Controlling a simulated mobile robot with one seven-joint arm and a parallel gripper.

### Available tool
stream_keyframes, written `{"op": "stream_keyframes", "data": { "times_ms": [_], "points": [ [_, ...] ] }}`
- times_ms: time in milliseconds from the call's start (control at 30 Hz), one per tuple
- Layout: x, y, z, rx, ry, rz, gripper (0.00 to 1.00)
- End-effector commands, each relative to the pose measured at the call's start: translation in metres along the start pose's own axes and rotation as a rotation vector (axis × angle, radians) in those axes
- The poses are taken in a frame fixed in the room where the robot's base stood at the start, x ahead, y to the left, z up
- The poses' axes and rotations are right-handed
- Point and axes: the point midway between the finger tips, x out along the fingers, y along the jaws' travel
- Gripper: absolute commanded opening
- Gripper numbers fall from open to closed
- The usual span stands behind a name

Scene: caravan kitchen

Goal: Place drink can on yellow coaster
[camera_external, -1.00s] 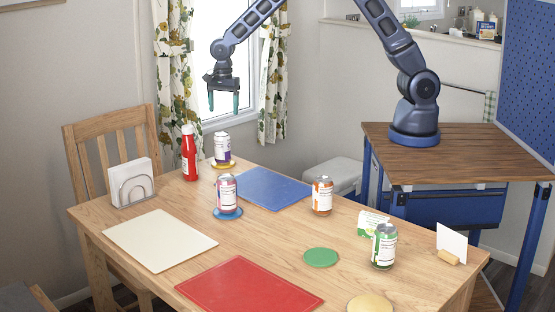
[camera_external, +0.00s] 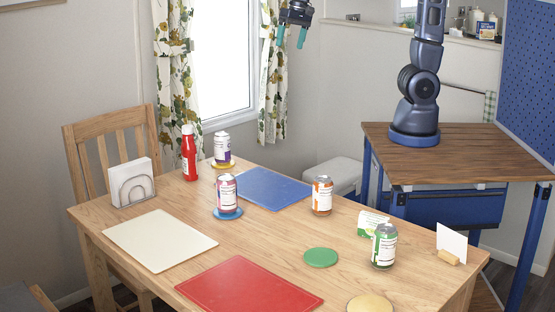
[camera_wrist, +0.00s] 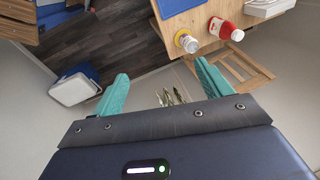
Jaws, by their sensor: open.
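Several drink cans stand upright on the wooden table. A purple-and-white can (camera_external: 222,147) is on a yellow coaster (camera_external: 231,164) at the back left. A pink-red can (camera_external: 226,192) stands on a blue coaster (camera_external: 228,215). An orange can (camera_external: 322,195) and a green can (camera_external: 383,246) stand on bare wood. A pale yellow-tan coaster (camera_external: 370,303) lies empty at the front edge, partly cut off. My gripper (camera_external: 291,38) is open and empty, high above and behind the table. In the wrist view its teal fingers (camera_wrist: 162,72) are spread apart.
A green coaster (camera_external: 321,257) is empty. Blue (camera_external: 270,188), cream (camera_external: 160,240) and red (camera_external: 250,287) mats lie flat. A ketchup bottle (camera_external: 189,153), a napkin holder (camera_external: 132,185) and card holders (camera_external: 449,256) stand around the table. A curtain (camera_external: 273,75) hangs near my gripper.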

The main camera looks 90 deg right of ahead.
Motion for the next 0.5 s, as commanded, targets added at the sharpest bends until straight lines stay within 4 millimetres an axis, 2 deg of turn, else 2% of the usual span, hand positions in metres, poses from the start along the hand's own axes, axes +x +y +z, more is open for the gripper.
{"op": "stream_keyframes", "data": {
  "times_ms": [33, 200, 500],
  "points": [
    [-0.01, 0.01, 0.009, -0.048, 0.009, -0.011, 0.77],
    [-0.036, 0.043, 0.037, -0.236, 0.039, -0.033, 0.77],
    [-0.064, 0.104, 0.087, -0.567, 0.108, -0.05, 0.77]
  ]
}}
